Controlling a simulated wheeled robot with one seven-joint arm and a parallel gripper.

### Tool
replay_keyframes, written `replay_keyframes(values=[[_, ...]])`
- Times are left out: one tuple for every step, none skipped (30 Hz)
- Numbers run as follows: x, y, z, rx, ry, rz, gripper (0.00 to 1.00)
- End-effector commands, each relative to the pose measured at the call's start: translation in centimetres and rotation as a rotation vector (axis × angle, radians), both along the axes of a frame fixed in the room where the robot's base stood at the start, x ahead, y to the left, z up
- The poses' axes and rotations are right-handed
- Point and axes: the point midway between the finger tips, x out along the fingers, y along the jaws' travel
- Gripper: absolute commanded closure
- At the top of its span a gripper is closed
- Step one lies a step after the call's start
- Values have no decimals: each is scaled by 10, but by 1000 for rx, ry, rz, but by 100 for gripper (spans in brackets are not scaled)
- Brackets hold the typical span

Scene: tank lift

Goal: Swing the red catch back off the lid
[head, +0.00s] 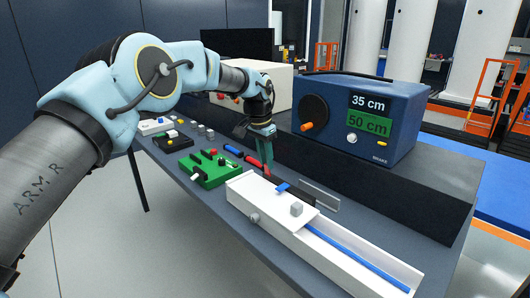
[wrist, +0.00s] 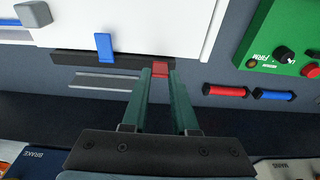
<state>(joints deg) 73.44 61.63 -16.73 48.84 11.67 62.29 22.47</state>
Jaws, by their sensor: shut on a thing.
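The red catch (wrist: 160,68) shows between the tips of my two green fingers in the wrist view, at the right end of a dark bar (wrist: 75,59) along the edge of the long white box (wrist: 130,20). My gripper (wrist: 160,76) is shut on the catch. In the head view, my gripper (head: 266,160) points down at the far left end of the white box (head: 330,262), and the red catch (head: 267,172) shows just below the fingertips. A blue tab (wrist: 104,46) stands on the dark bar, left of the catch. The fingers hide part of the catch.
A green block with knobs (head: 210,168) stands left of the white box. Red (wrist: 225,90) and blue (wrist: 273,95) cylinders lie near it. A metal channel (wrist: 105,82) lies beside the dark bar. A blue brake unit (head: 358,120) reading 35 cm and 50 cm stands behind.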

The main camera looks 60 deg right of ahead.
Motion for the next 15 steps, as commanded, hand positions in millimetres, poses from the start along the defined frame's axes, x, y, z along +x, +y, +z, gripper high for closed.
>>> replay_keyframes(values=[[0, 0, 0, 4, -1, 0, 100], [0, 0, 0, 6, -2, -1, 100], [-1, 0, 0, 8, -3, -1, 100], [-1, 0, -1, 8, -3, -1, 100], [-1, 0, -1, 9, -3, -1, 100], [-1, 0, -1, 9, -3, -1, 100], [-1, 0, -1, 9, -3, -1, 100], [-1, 0, -1, 10, -2, -1, 100], [-1, 0, -2, 10, -2, -1, 100], [-1, 0, -2, 10, -2, -1, 100], [-1, 0, -2, 10, -2, -1, 100], [-1, 0, -2, 9, -2, -1, 100], [-1, 0, -2, 9, -2, -1, 100], [-1, 0, -2, 9, -2, -1, 100], [-1, 0, -2, 9, -2, -1, 72]])
